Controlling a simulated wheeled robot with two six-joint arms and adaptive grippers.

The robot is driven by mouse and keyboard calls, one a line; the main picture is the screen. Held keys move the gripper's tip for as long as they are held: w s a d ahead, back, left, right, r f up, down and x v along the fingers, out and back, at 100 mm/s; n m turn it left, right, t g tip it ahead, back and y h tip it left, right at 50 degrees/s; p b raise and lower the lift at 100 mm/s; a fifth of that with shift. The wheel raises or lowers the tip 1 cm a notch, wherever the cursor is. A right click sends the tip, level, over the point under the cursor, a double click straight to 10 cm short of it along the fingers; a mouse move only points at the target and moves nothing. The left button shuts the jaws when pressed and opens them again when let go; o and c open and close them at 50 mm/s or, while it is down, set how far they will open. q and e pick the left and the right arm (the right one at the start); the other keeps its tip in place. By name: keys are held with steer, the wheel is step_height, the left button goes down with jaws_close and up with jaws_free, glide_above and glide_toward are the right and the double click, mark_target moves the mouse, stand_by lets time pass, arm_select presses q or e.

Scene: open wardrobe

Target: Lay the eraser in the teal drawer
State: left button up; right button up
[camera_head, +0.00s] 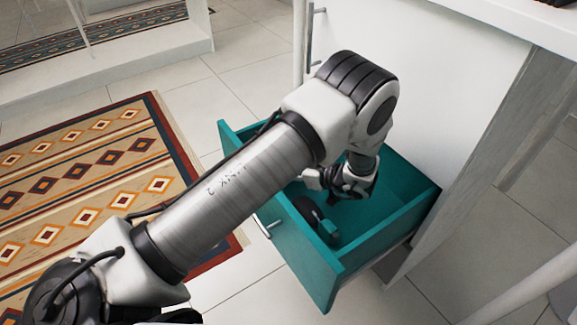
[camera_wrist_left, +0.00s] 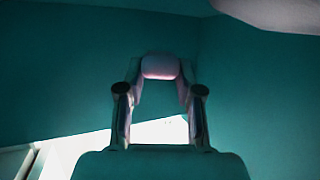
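The teal drawer (camera_head: 302,262) is pulled open from the white cabinet, with its inside partly hidden by my left arm. My left arm reaches over the drawer front, and its wrist is down inside the drawer. In the left wrist view, my left gripper (camera_wrist_left: 160,78) has its fingers closed in on the pinkish eraser (camera_wrist_left: 160,65). Teal drawer surfaces (camera_wrist_left: 255,90) surround the gripper there. The eraser cannot be made out in the head view. Whether it touches the drawer floor I cannot tell. My right gripper is not in view.
The white cabinet (camera_head: 455,100) stands behind the drawer, with its side panel (camera_head: 490,170) at right. A metal handle (camera_head: 268,226) sticks out from the drawer front. A patterned rug (camera_head: 85,185) lies on the tiled floor at left.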

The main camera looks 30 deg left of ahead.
arm_select(q)
steer(key=o, duration=0.4)
steer(key=shift+r, duration=0.8)
steer(key=p+v, duration=0.5)
steer(key=v, duration=0.2)
steer(key=shift+d, duration=0.25)
